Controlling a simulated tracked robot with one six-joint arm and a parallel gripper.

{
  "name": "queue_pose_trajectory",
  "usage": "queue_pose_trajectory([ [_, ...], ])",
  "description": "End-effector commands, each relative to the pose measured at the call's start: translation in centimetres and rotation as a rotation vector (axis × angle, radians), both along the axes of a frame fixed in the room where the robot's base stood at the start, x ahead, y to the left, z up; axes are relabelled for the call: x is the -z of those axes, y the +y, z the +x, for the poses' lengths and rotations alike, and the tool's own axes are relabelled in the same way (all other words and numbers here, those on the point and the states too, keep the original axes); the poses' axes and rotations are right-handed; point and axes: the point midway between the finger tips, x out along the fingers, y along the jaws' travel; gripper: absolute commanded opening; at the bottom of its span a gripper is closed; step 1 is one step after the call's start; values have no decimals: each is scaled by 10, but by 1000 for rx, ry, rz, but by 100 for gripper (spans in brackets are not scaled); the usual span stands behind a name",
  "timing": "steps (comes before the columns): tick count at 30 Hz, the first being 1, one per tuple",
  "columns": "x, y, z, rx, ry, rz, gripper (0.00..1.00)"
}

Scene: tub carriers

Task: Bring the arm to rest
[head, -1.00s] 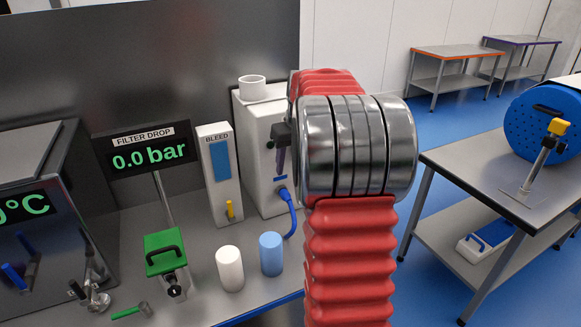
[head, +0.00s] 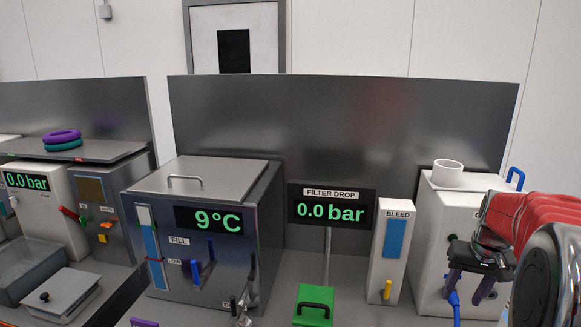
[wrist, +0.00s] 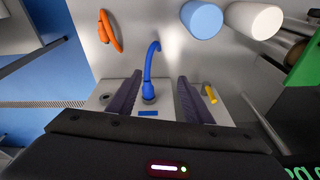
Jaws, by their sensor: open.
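My gripper (head: 466,288) is at the right of the head view, in front of the white box (head: 432,235), with its dark fingers pointing down. My red-sleeved arm enters from the right edge. In the wrist view my gripper (wrist: 157,82) is open, its two fingers well apart with nothing held. A blue hose (wrist: 150,62) shows in the gap between them, below the fingers. The same blue hose (head: 454,299) shows just under the fingers in the head view; I cannot tell how far apart they are.
The BLEED unit (head: 391,250) with a yellow lever stands close left of my gripper. The FILTER DROP display (head: 331,212) and a green block (head: 313,308) are further left. A white ring (head: 447,173) sits on the white box. A blue cylinder (wrist: 202,19) and a white cylinder (wrist: 253,19) stand nearby.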

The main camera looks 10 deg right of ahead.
Motion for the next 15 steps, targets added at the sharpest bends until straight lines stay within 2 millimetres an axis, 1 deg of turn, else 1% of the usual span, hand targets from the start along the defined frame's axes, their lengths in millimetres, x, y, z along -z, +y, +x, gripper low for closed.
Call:
queue_pose_trajectory([
  [1, -2, 13, -6, -1, 0, -1, 46],
  [9, -11, 85, -36, -20, -6, -13, 46],
  [15, -17, 134, -61, -52, -24, -26, 46],
])
